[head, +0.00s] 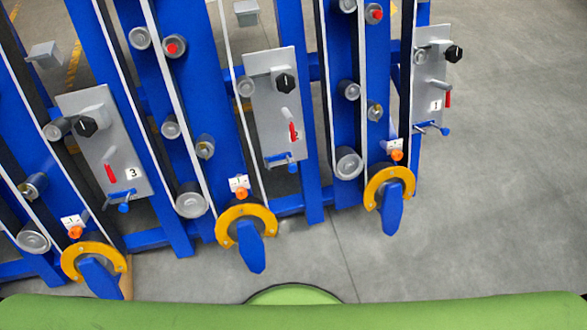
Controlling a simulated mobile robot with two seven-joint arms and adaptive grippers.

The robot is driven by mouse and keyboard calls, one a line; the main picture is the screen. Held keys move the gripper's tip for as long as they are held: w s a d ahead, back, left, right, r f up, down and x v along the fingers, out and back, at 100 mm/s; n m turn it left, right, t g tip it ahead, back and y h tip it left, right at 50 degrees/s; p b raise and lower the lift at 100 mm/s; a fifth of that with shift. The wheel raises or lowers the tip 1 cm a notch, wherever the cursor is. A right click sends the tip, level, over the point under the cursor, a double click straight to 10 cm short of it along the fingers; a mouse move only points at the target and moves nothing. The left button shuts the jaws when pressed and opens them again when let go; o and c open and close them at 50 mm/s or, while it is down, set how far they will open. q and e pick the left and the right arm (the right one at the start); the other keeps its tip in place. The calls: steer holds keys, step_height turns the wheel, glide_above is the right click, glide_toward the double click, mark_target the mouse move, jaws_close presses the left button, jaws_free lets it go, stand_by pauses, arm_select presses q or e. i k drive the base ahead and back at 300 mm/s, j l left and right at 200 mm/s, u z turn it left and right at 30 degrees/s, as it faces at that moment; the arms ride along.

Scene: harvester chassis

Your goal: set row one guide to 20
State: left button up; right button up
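The row one panel (429,75) is the grey plate marked 1 at the right of the head view. It carries a black knob (453,54) at its upper right, a red lever (447,98) pointing down and a blue handle (433,128) at its foot. Below and left of it, a yellow arc (372,188) surrounds a blue pointed part (392,209), with an orange knob (397,156) above. I cannot tell which part is the guide, nor read a scale or setting. Neither gripper is in view.
Similar panels marked 2 (263,110) and 3 (97,105) stand to the left, each with a yellow arc below. Blue beams (292,25) and rollers fill the left and middle. Grey floor (510,190) is clear at the right.

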mark_target(445, 131)
steer(key=z, duration=1.25)
